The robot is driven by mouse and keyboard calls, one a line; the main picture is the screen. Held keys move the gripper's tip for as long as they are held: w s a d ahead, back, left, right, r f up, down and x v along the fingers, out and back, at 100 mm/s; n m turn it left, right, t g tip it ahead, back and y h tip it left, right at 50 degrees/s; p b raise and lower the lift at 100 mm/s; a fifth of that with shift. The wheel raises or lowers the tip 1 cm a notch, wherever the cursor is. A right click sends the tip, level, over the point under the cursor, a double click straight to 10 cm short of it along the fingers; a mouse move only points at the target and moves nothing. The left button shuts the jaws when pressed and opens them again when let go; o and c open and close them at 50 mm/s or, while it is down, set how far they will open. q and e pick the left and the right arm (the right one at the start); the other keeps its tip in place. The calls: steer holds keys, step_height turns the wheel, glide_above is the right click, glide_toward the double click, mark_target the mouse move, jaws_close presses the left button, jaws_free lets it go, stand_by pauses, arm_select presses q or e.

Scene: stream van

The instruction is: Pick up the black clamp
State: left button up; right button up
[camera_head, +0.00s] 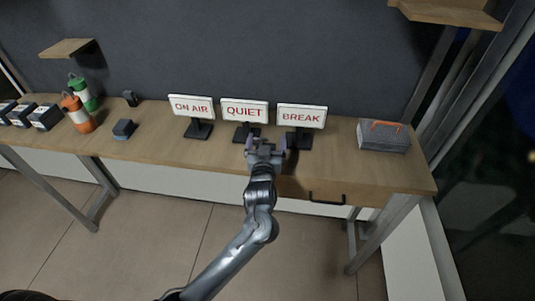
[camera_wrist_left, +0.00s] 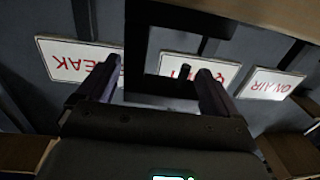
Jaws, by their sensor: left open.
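My left gripper (camera_head: 266,144) is open, with its fingers reaching over the table's front edge below the QUIET sign (camera_head: 244,111). In the left wrist view, which is upside down, its two fingers (camera_wrist_left: 155,78) stand apart with nothing gripped between them. A black frame-like thing with a short pin (camera_wrist_left: 139,45), which looks like the black clamp, shows between and beyond the fingers, in front of the QUIET sign. I cannot tell how far off it is. In the head view my gripper and the dark sign bases hide it or blend with it. My right gripper is not in view.
On the wooden table (camera_head: 215,168), the ON AIR sign (camera_head: 192,107) and BREAK sign (camera_head: 302,117) flank the QUIET sign. A grey box with an orange handle (camera_head: 383,135) stands right. Orange (camera_head: 77,113) and green (camera_head: 83,93) containers and small dark blocks (camera_head: 124,129) stand left.

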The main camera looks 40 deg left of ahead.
arm_select(q)
steer(key=shift+c, duration=0.2)
steer(key=c, duration=1.2)
steer(key=shift+c, duration=0.2)
steer(key=shift+r, duration=0.1)
